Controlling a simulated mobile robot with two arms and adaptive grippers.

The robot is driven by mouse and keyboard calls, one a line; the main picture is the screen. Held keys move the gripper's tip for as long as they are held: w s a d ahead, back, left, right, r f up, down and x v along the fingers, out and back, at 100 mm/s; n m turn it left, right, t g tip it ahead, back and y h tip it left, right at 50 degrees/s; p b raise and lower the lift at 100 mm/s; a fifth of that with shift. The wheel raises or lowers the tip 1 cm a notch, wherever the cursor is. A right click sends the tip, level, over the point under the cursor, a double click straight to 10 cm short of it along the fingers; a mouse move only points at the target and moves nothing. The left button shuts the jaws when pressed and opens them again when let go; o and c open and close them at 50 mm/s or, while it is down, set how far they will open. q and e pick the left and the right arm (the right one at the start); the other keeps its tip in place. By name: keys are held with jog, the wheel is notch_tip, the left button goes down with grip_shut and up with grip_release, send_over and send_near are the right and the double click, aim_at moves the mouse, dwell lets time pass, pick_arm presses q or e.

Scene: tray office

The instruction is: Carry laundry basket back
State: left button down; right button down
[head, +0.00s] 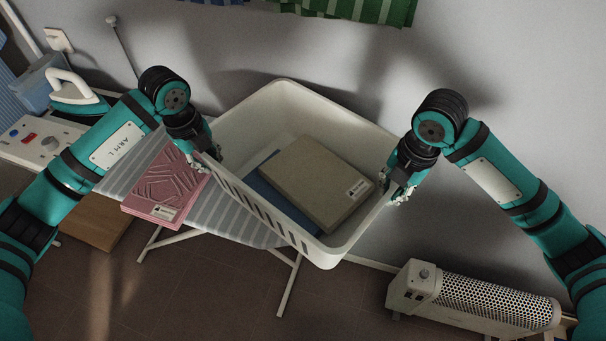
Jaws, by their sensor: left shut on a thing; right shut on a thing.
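The white laundry basket (290,108) is in the middle of the head view, turned at an angle and held between my two arms. A beige box (312,178) with a white label lies in it, over a blue flat item (268,172). My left gripper (213,158) is shut on the basket's left rim. My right gripper (393,187) is shut on the basket's right rim. The fingertips are partly hidden against the rim. The basket overlaps the right part of the striped ironing board (225,215) in the picture; I cannot tell whether it touches the board.
A pink patterned stack (165,188) lies on the board, left of the basket. A white and teal iron (72,92) stands at the upper left. A white heater (470,297) stands on the floor at the lower right. The wall is close behind the basket. Brown floor shows in front.

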pick_arm(q)
jog(key=shift+w+r, duration=0.1)
jog(key=shift+r, duration=0.1)
pick_arm(e)
jog(key=shift+r, duration=0.2)
